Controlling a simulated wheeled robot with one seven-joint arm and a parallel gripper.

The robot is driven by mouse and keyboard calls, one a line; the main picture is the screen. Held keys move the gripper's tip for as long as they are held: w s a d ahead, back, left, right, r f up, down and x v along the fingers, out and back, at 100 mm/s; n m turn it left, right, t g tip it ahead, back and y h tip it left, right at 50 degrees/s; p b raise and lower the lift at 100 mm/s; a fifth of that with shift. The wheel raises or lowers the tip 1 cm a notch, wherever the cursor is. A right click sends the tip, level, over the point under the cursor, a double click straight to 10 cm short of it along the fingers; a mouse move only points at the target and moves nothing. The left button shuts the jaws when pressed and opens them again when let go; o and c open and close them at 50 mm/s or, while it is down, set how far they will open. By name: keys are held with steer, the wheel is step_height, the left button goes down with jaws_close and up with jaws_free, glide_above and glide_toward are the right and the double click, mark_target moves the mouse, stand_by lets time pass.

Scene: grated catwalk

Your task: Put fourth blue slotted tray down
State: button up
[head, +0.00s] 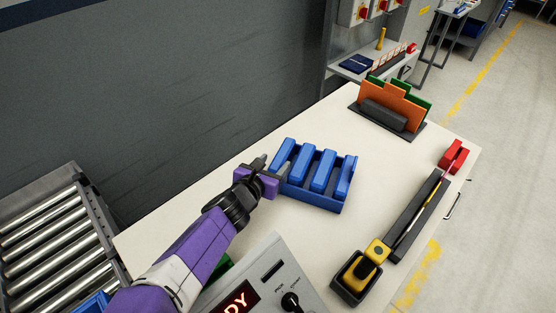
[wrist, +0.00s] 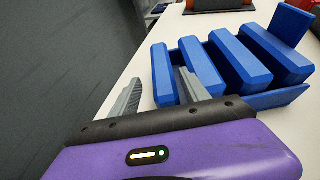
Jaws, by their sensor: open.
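The blue slotted tray (head: 318,202) sits on the white table. Several long blue blocks stand side by side in it, tilted in the head view. The leftmost blue block (head: 283,155) is nearest my gripper (head: 270,167); it also shows in the wrist view (wrist: 162,75). My gripper (wrist: 160,78) is open at the tray's left end. One grey finger is left of the leftmost block, the other appears between it and the second block (wrist: 202,65). I cannot tell whether either finger touches a block. Part of the tray's left side is hidden by my gripper.
On the white table (head: 225,222), an orange and green panel holder (head: 390,105) stands at the back. A long dark tray (head: 418,215), a yellow-and-black tool (head: 365,262) and a red object (head: 453,154) lie right. A grey control box (head: 262,285) is in front; a roller conveyor (head: 45,225) is left.

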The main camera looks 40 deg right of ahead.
steer(key=b+v, duration=0.1)
steer(key=v, duration=0.6)
steer(key=shift+a, duration=0.2)
steer(key=shift+s, duration=0.15)
